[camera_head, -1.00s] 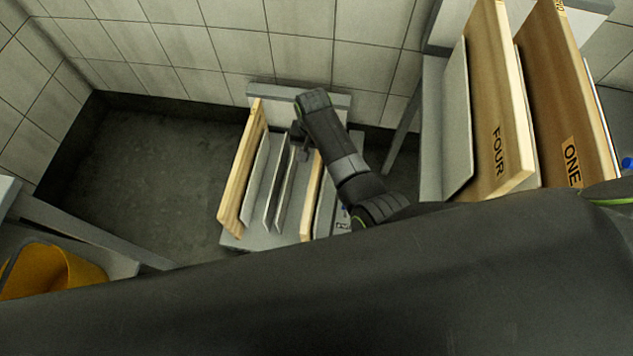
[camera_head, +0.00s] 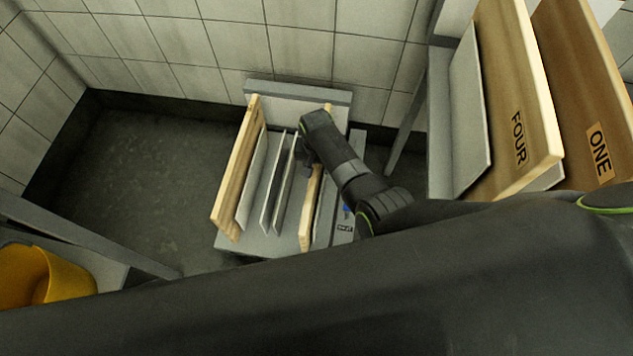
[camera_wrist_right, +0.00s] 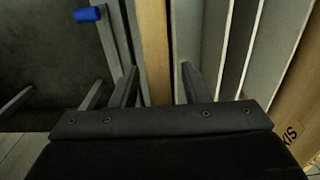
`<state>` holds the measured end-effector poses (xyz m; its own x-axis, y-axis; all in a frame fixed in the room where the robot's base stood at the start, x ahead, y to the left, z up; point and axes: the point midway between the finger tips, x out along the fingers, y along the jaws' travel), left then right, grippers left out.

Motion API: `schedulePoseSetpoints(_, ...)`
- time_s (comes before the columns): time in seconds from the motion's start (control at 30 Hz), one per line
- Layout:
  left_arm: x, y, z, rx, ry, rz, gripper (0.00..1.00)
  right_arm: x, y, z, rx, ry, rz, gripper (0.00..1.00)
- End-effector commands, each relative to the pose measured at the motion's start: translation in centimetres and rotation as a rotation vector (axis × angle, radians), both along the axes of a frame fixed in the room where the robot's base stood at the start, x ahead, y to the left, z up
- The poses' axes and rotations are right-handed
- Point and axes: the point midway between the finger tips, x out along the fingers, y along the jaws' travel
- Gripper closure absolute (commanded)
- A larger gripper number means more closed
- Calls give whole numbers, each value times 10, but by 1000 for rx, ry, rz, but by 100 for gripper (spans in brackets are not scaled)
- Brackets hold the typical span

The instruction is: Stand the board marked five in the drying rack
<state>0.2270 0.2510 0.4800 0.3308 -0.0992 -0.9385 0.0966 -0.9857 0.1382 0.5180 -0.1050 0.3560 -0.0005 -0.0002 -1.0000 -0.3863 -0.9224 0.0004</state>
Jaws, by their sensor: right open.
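A pale wooden board (camera_head: 309,212) stands on edge near the right end of a low grey rack (camera_head: 262,243); no marking shows on it. My right gripper (camera_head: 307,158) is at its upper edge. In the right wrist view the open fingers of my right gripper (camera_wrist_right: 158,82) are on either side of the board (camera_wrist_right: 154,45), with gaps visible. Another wooden board (camera_head: 236,170) stands at the rack's left end; partial letters, perhaps SIX, show on a board (camera_wrist_right: 294,115) in the wrist view. I see no board marked five. My left gripper is out of view.
Thin grey dividers (camera_head: 271,185) stand between the two boards. Boards marked FOUR (camera_head: 510,100) and ONE (camera_head: 575,80) stand in a larger rack at right. A yellow bucket (camera_head: 65,277) is at lower left. A tiled wall (camera_head: 190,45) is behind. A small blue item (camera_wrist_right: 88,14) is beside the rack.

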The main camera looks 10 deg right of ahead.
Motion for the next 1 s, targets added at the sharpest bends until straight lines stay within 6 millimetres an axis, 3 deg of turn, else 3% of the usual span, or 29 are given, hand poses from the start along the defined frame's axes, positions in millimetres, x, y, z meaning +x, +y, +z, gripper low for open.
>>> schedulePoseSetpoints(0.23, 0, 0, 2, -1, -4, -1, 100, 0, 0, -1, 0, 0, 0, 58)
schedulePoseSetpoints(0.57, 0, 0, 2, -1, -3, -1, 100, 0, 0, -1, 0, 0, 0, 100)
schedulePoseSetpoints(1.0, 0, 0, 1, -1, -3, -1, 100, 0, 0, -1, 0, 0, 0, 100)
